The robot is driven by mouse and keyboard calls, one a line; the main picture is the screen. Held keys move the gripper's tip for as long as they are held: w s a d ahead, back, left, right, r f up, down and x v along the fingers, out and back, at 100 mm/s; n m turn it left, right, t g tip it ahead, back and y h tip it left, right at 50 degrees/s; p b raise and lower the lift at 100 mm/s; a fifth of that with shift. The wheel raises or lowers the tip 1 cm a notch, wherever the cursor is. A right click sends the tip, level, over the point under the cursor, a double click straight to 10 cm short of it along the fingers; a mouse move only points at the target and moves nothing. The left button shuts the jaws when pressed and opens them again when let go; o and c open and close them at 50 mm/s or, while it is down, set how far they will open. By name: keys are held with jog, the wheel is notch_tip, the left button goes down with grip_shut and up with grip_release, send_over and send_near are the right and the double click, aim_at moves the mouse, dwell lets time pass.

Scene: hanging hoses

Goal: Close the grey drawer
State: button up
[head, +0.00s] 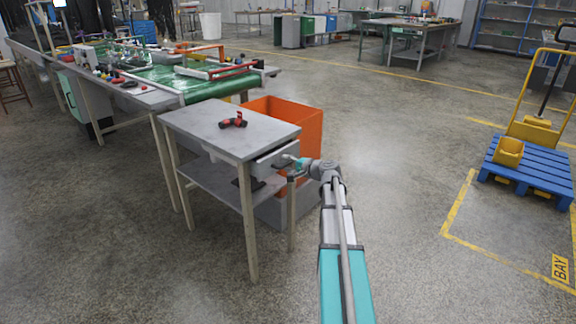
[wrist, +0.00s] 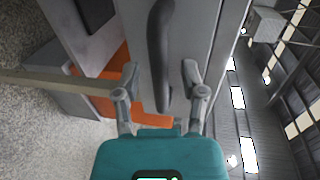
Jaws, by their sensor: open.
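The grey drawer (head: 272,158) sits under the top of a small grey table (head: 195,118). Its front edge shows out past the tabletop, but I cannot tell exactly how far. In the wrist view the grey drawer front (wrist: 196,30) fills the upper middle, with a dark bar handle (wrist: 160,50) on it. My gripper (wrist: 160,68) is open, with one finger on each side of the handle's lower part. In the head view my gripper (head: 294,162) is at the drawer's front, where it partly hides it. Contact with the handle is not clear.
A red and black tool (head: 233,121) lies on the tabletop. A dark object (head: 256,184) is on the lower shelf. An orange bin (head: 300,120) stands close behind the table. A long workbench (head: 150,95) is at left. Open floor lies to the right, before a blue pallet (head: 530,165).

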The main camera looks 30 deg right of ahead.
grip_shut()
jog(key=shift+d, duration=0.1)
dwell(0.4)
